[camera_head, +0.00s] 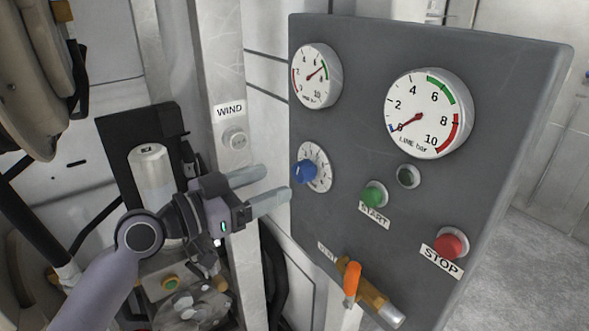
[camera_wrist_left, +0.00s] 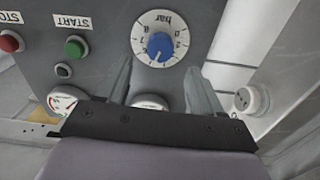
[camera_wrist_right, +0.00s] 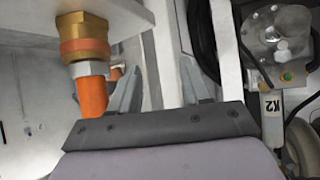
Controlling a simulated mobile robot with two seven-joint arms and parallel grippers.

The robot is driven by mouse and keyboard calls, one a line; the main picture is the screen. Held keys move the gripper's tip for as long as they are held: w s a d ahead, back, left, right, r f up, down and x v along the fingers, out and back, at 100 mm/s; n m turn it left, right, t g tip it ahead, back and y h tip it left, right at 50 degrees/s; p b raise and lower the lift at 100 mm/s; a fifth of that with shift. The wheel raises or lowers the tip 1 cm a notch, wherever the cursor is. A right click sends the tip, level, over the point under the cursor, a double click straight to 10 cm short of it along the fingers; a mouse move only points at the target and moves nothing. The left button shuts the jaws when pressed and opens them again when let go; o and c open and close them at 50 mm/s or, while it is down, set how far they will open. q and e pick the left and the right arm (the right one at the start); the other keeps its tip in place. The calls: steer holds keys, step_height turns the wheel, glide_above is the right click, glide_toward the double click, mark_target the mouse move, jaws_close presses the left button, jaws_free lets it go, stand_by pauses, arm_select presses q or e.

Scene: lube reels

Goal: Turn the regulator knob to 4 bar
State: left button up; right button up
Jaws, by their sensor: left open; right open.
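The blue regulator knob (camera_head: 304,171) sits on a white numbered dial (camera_head: 320,165) on the grey panel, below the smaller gauge (camera_head: 317,76). That gauge's red needle points up right, near 6. I cannot read the knob's setting. My left gripper (camera_head: 277,184) is open and empty, its fingers pointing at the panel just left of the knob. In the left wrist view, the knob (camera_wrist_left: 159,45) appears between and beyond the open fingertips (camera_wrist_left: 157,68), apart from them. My right gripper (camera_wrist_right: 160,68) is open and empty in the right wrist view and not seen in the head view.
The panel carries a large LUBE gauge (camera_head: 428,113) with its needle near 0, a green START button (camera_head: 375,194), a red STOP button (camera_head: 451,244) and an orange-handled valve (camera_head: 351,280). A WIND button (camera_head: 235,138) is on the post. A brass fitting (camera_wrist_right: 84,37) is near my right gripper.

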mark_target(297, 173)
arm_select(q)
steer(key=shift+p+x, duration=0.55)
steer(key=shift+x, duration=2.4)
steer(key=c, duration=1.1)
